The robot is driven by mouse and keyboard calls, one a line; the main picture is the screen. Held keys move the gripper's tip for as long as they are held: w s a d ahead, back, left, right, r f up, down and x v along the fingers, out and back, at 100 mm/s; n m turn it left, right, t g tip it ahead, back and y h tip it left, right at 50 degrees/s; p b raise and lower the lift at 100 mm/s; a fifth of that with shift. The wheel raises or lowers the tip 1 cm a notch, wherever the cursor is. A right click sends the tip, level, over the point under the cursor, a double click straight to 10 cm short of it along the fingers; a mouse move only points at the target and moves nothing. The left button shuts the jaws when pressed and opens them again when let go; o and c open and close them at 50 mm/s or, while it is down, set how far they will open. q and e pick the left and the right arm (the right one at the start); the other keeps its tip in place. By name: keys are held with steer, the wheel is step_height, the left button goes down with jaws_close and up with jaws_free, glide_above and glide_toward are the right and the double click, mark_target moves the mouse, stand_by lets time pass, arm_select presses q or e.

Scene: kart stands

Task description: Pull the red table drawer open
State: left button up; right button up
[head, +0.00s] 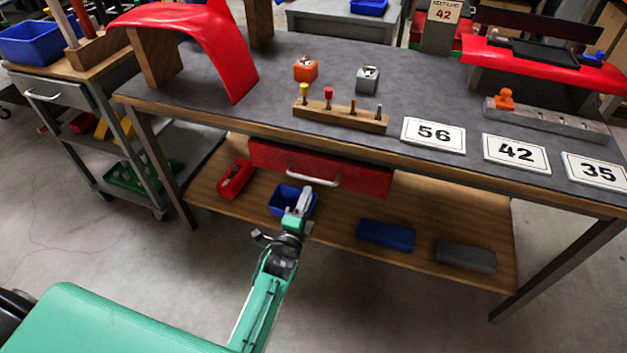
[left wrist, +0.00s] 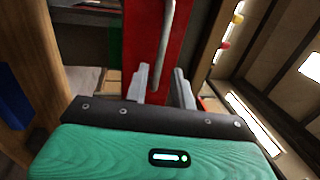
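The red table drawer (head: 365,178) hangs under the front edge of the workbench, its front close below the tabletop, and it looks shut. Its pale bar handle (head: 322,181) runs across the front. My left gripper (head: 303,192) is just in front of and below the handle's left part, with its fingers pointing at the drawer. My right gripper is in neither view.
The lower wooden shelf (head: 440,215) holds a blue bin (head: 280,200) behind my left gripper, a red bin (head: 235,178), a blue block (head: 386,235) and a grey block (head: 465,255). A cart (head: 60,92) stands left. The floor in front is clear.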

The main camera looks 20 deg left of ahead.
mark_target(313, 180)
arm_select(q)
steer(key=w, duration=0.4)
steer(key=w+r, duration=0.1)
steer(key=w, duration=0.1)
steer(key=shift+w+d, duration=0.1)
steer(key=shift+w, duration=0.1)
steer(key=shift+r, duration=0.1)
steer(key=shift+c, duration=0.5)
jaws_close()
